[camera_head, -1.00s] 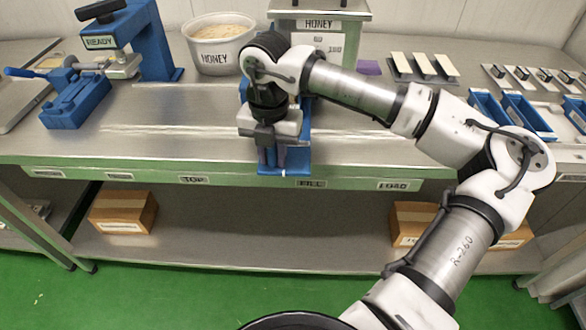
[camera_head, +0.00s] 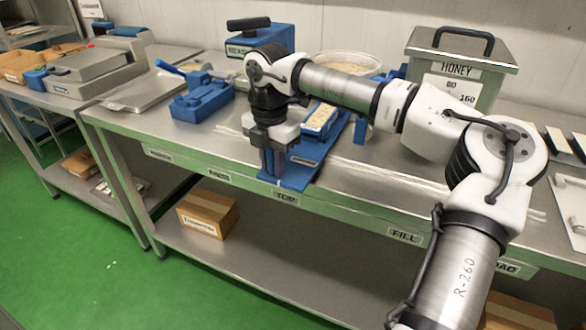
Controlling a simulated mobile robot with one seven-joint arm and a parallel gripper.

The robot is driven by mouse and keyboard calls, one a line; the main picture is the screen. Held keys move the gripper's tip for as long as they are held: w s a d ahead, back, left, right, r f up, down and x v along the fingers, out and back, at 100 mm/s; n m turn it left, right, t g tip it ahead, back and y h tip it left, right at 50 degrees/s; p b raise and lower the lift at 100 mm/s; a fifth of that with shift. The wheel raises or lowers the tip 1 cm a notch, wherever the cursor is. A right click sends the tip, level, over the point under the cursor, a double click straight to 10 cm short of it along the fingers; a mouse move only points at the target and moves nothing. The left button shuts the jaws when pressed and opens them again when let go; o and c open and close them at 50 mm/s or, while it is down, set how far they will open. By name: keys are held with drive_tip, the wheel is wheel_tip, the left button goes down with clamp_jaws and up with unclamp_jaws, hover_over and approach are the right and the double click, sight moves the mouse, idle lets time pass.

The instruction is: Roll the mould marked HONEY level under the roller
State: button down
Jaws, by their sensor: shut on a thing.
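My gripper (camera_head: 272,168) points down at the front of the workbench, above the front edge label TOP. It is shut on the front end of a long blue mould (camera_head: 334,137), though the grip is partly hidden by the fingers. Pale tan filling shows in the mould behind my gripper. No HONEY mark is readable on this mould. A blue stand (camera_head: 281,37) with a dark handle on top and a partly hidden READY label is behind my wrist. My arm covers its lower part, and I cannot make out the roller there.
A blue clamp-like fixture (camera_head: 201,101) stands left of my gripper. A metal hopper marked HONEY (camera_head: 465,88) and a pale tub (camera_head: 350,60) are at the back. Bare bench (camera_head: 385,185) lies right of the mould. A cardboard box (camera_head: 208,213) sits on the lower shelf.

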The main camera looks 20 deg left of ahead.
drive_tip(key=shift+a, duration=0.65)
drive_tip(key=c, duration=1.2)
unclamp_jaws()
wheel_tip(320, 180, up, 14)
drive_tip(key=shift+f+b, duration=0.1)
drive_tip(key=shift+b, duration=0.25)
